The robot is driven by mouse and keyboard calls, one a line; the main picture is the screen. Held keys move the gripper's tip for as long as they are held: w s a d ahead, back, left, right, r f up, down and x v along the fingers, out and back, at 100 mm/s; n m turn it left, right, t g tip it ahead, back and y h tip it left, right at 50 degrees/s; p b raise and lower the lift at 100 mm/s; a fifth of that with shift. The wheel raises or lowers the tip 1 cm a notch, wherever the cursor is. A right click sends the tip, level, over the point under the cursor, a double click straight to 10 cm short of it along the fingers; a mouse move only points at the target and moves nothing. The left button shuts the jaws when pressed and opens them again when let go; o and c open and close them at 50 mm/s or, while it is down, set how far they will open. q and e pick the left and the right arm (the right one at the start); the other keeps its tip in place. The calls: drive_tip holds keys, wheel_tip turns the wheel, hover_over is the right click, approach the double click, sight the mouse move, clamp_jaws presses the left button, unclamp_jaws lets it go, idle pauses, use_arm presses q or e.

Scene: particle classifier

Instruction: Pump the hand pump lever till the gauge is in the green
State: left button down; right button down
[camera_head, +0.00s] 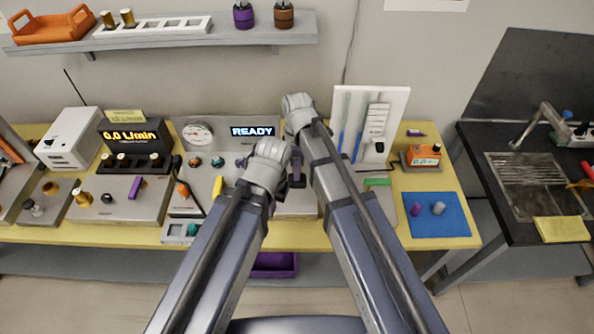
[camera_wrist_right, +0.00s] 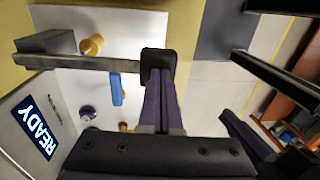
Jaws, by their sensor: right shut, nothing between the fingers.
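The round gauge (camera_head: 197,133) is on the upright panel at the back of the bench. Its needle is too small to read against any green band. The lever is a grey bar (camera_wrist_right: 95,63) with a black grip (camera_wrist_right: 158,65) in the right wrist view. My right gripper (camera_wrist_right: 160,84) is shut and empty, its dark purple fingers close against that grip; I cannot tell if they touch. In the head view my right gripper (camera_head: 297,172) is partly hidden between the arms. My left wrist is beside it, and its fingertips are hidden.
A lit READY display (camera_head: 252,131) is right of the gauge and shows in the right wrist view (camera_wrist_right: 36,129). A flow readout (camera_head: 131,136) reads 0.0 L/min at left. A white rack (camera_head: 396,98) and blue mat (camera_head: 452,222) are at right. A shelf (camera_head: 190,37) hangs above.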

sight(297, 184)
drive_tip(key=shift+s+f+b, duration=0.25)
drive_tip(key=shift+f+b, duration=0.2)
drive_tip(key=shift+f, duration=0.1)
drive_tip(key=f+t+b, duration=0.1)
drive_tip(key=f+b, duration=0.1)
drive_tip(key=f+t+b, duration=0.1)
drive_tip(key=f+b, duration=0.2)
drive_tip(key=f+t+b, duration=0.1)
drive_tip(key=f+b, duration=0.1)
drive_tip(key=shift+s+f+b, duration=0.2)
drive_tip(key=shift+s+b, duration=0.1)
drive_tip(key=shift+s, duration=0.1)
drive_tip(key=shift+f+b, duration=0.55)
drive_tip(key=shift+s+f+b, duration=0.2)
drive_tip(key=shift+f+b, duration=0.05)
drive_tip(key=shift+b, duration=0.2)
drive_tip(key=shift+r+p, duration=0.45)
drive_tip(key=shift+p, duration=0.1)
drive_tip(key=r+p, duration=0.5)
drive_tip(key=s+r+p, duration=0.1)
drive_tip(key=r+p, duration=0.1)
drive_tip(key=shift+s+r, duration=0.1)
drive_tip(key=shift+r, duration=0.05)
drive_tip(key=shift+p, duration=0.3)
